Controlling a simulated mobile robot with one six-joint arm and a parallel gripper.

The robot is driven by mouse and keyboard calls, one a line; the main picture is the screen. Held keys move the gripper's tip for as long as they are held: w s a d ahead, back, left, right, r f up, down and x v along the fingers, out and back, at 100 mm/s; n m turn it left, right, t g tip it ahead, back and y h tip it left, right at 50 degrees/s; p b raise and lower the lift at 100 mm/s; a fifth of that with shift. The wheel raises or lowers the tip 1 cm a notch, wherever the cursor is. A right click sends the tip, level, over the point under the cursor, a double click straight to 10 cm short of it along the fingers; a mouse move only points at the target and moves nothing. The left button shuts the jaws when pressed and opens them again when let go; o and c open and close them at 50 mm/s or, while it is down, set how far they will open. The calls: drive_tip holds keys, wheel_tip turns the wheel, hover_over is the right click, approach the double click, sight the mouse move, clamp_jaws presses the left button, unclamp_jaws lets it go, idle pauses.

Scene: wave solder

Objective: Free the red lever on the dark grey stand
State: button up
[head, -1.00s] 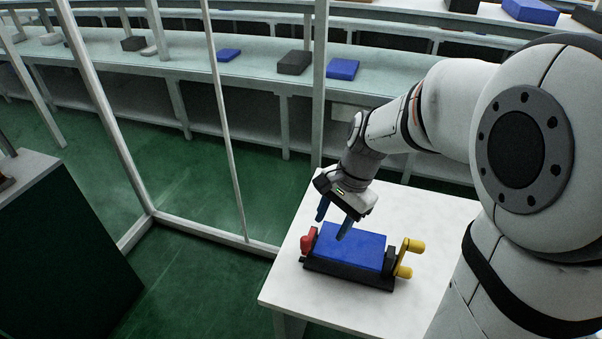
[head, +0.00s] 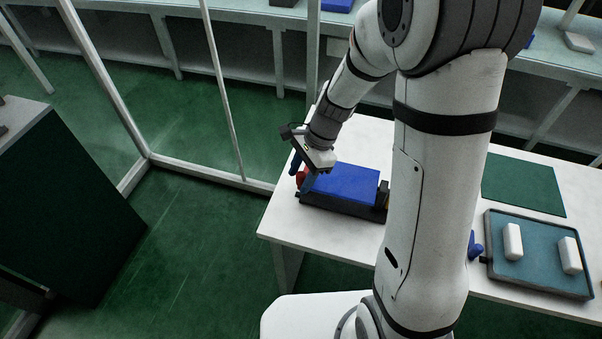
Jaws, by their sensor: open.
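The dark grey stand (head: 340,207) lies on the white table and carries a blue block (head: 346,181). The red lever (head: 301,177) is at the stand's left end, and only a small part of it shows. My gripper (head: 302,174) is open and points down at the lever, with one blue finger left of it and one to its right. I cannot tell whether the fingers touch the lever. The yellow handle at the stand's right end is almost wholly hidden behind my arm.
A grey-rimmed tray (head: 540,284) with two white blocks (head: 512,241) stands at the right of the white table (head: 290,228). A blue piece (head: 474,246) is beside it. A green mat (head: 523,184) lies behind. Left of the table stands a dark cabinet (head: 70,205).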

drive_tip(key=shift+c, duration=0.5)
clamp_jaws()
